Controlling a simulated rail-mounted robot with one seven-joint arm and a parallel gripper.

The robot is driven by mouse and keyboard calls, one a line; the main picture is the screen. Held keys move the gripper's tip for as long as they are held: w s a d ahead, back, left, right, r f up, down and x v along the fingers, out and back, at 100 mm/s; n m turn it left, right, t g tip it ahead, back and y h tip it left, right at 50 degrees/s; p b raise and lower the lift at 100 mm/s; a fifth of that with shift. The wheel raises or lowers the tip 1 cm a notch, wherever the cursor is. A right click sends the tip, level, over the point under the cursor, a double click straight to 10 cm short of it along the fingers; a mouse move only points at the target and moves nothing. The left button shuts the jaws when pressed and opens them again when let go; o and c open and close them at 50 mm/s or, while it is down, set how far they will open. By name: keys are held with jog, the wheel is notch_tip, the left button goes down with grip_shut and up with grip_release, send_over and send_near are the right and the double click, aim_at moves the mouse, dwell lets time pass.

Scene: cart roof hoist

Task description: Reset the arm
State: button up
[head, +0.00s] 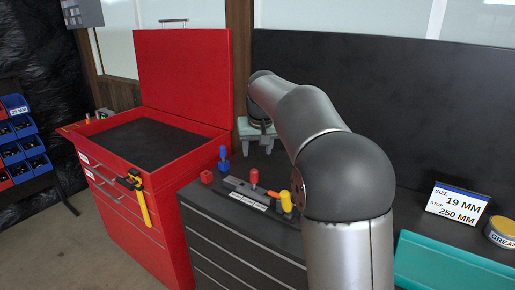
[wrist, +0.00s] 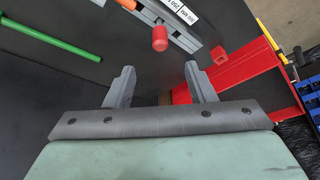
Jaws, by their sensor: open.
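My gripper (head: 257,148) shows partly in the head view beyond my arm, above the far part of the dark bench top (head: 237,206). In the wrist view my gripper (wrist: 160,82) has its two grey fingers well apart, with nothing between them. A red knob (wrist: 160,38) on a grey bar lies beyond the fingertips there. A red cube (wrist: 218,54) lies past the right finger. In the head view the red knob (head: 254,176) and the red cube (head: 206,177) are on the bench top, below and nearer than my gripper.
A blue peg (head: 223,158) and a yellow knob (head: 286,201) stand nearby. A red tool cart (head: 160,60) has its lid up, with a yellow-handled tool (head: 145,205) on its side. A 19 MM sign (head: 457,203) and grease tin (head: 502,233) are right. A green rod (wrist: 50,38) lies left.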

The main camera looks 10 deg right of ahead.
jog(key=shift+s+r, duration=0.1)
jog(key=shift+r, duration=0.1)
jog(key=s+f+g, duration=0.1)
jog(key=s+f, duration=0.4)
jog(key=s, duration=0.8)
jog(key=s+f+g, duration=0.1)
jog(key=s+f, duration=0.5)
jog(key=s, duration=0.6)
jog(key=s+f+g, duration=0.1)
jog(key=s+f, duration=0.5)
jog(key=s, duration=0.7)
jog(key=shift+s+a+g, duration=0.15)
jog(key=shift+s+g, duration=0.2)
jog(key=shift+g, duration=0.05)
